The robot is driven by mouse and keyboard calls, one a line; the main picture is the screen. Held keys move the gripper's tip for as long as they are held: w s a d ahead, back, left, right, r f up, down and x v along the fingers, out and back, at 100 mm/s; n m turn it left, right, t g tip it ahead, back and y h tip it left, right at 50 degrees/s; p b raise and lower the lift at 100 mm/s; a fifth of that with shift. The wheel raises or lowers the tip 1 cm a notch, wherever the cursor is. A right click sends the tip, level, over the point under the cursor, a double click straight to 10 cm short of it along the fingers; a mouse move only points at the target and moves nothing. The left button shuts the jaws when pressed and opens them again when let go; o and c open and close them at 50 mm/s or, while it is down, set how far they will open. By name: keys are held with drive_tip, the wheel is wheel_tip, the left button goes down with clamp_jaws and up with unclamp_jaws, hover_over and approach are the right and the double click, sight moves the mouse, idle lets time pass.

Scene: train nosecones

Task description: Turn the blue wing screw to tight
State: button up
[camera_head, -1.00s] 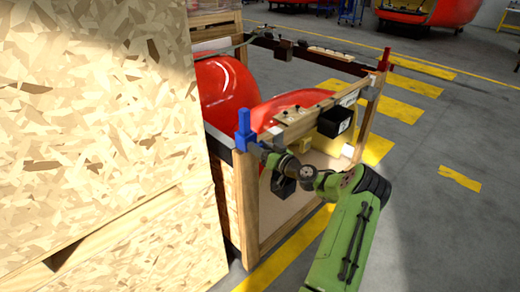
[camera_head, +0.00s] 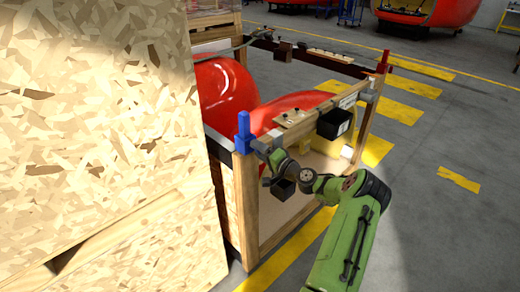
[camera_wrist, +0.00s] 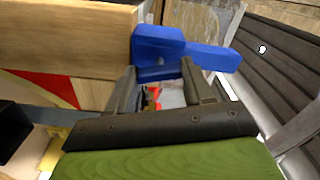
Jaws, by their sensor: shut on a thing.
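The blue wing screw (camera_head: 243,132) stands on the near left corner post of the wooden crate (camera_head: 247,210) in the head view. In the wrist view the blue wing screw (camera_wrist: 185,48) lies across the fingertips, with a broad block at left and a long arm reaching right. My gripper (camera_wrist: 160,73) has one finger on each side of its lower blue part and is shut on it. In the head view my gripper (camera_head: 263,148) comes at the screw from the right, and its fingertips are too small to make out.
A red wing screw (camera_head: 384,60) stands on the crate's far right corner. Red nosecones (camera_head: 224,95) lie inside the crate. A black box (camera_head: 334,123) sits on the front rail near my arm. A tall chipboard panel (camera_head: 100,130) closes off the left. Floor at right is clear.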

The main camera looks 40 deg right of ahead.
drive_tip(key=shift+m+p, duration=0.5)
drive_tip(key=shift+m, duration=1.2)
drive_tip(key=shift+f, duration=0.1)
drive_tip(key=o, duration=1)
drive_tip(key=shift+o, duration=0.2)
drive_tip(key=shift+s, duration=0.1)
drive_tip(key=s+p, duration=0.1)
drive_tip(key=s, duration=1.4)
drive_tip(key=shift+s+d, duration=0.25)
drive_tip(key=shift+s, duration=0.05)
